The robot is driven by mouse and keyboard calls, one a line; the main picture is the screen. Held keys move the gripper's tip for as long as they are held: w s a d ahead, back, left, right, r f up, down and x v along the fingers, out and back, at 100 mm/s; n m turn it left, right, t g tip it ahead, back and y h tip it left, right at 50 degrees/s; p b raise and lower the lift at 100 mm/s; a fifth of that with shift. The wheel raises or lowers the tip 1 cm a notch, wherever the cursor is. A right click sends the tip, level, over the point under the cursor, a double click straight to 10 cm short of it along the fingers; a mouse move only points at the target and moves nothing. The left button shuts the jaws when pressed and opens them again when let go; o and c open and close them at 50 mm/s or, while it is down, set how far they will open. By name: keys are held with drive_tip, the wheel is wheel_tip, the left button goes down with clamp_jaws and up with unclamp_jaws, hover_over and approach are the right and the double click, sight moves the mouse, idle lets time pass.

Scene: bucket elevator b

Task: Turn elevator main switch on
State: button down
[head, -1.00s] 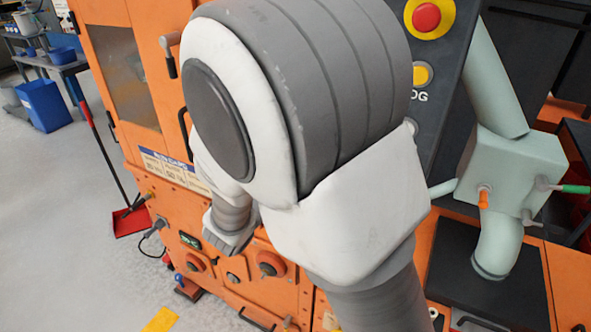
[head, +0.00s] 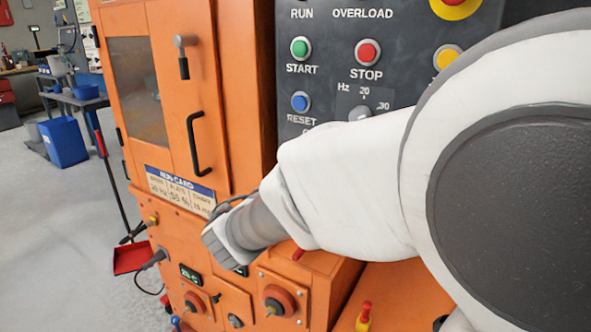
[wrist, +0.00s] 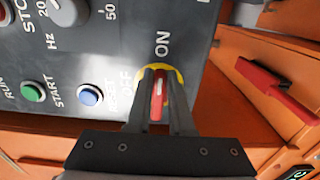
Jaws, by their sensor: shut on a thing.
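The main switch (wrist: 158,97) is a red handle with a white mark on a yellow round plate, on the dark control panel (wrist: 200,25). In the wrist view, ON is printed above the handle and OFF to its left. My gripper (wrist: 159,82) is shut on the red handle, one dark finger on each side. The handle stands upright in that view, its marked end towards ON. The fingers hide part of the yellow plate. In the head view my arm covers the switch and the gripper's fingertips.
The green START button (head: 300,48), red STOP button (head: 367,52), blue RESET button (head: 300,101) and a grey Hz knob (wrist: 68,10) are close by. An orange cabinet (head: 235,90) stands left of the panel. Open floor (head: 60,230) is at the far left.

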idle(0.4)
drive_tip(key=c, duration=0.8)
unclamp_jaws()
drive_tip(key=shift+s+a, duration=0.1)
drive_tip(key=p+v, duration=0.2)
drive_tip(key=v, duration=1.5)
drive_tip(key=shift+s, duration=0.1)
